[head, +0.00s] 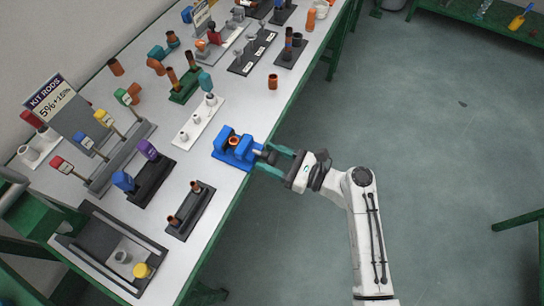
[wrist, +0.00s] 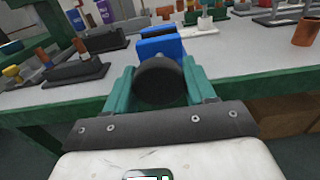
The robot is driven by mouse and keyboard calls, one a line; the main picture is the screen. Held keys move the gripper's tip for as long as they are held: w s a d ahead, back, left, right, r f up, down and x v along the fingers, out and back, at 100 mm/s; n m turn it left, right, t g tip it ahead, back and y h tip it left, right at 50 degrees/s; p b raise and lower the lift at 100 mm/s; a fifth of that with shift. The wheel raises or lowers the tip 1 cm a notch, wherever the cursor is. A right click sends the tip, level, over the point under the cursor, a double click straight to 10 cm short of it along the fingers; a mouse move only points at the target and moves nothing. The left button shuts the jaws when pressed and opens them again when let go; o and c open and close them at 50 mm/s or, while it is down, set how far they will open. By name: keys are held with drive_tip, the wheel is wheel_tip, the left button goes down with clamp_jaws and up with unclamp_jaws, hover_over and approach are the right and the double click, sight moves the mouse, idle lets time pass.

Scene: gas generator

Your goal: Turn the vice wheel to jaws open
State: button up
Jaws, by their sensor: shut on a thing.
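The blue vice (head: 236,148) stands at the near edge of the white bench, with a copper-coloured round part (head: 234,142) between its jaws. In the wrist view the blue vice (wrist: 162,47) shows behind its dark round wheel (wrist: 159,81). My gripper (head: 272,158) reaches in from the right at the bench edge, its two green fingers on either side of the wheel. The fingers are shut on the wheel. The wheel hides much of the vice in the wrist view, so the jaw gap is hard to judge there.
The white bench (head: 219,188) holds several racks. A dark stand with copper pieces (head: 190,209) is nearer the camera, and a white block with fittings (head: 196,122) stands behind the vice. A loose copper cup (head: 272,82) is farther along. The floor to the right is clear.

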drive_tip(key=shift+c, duration=1.2)
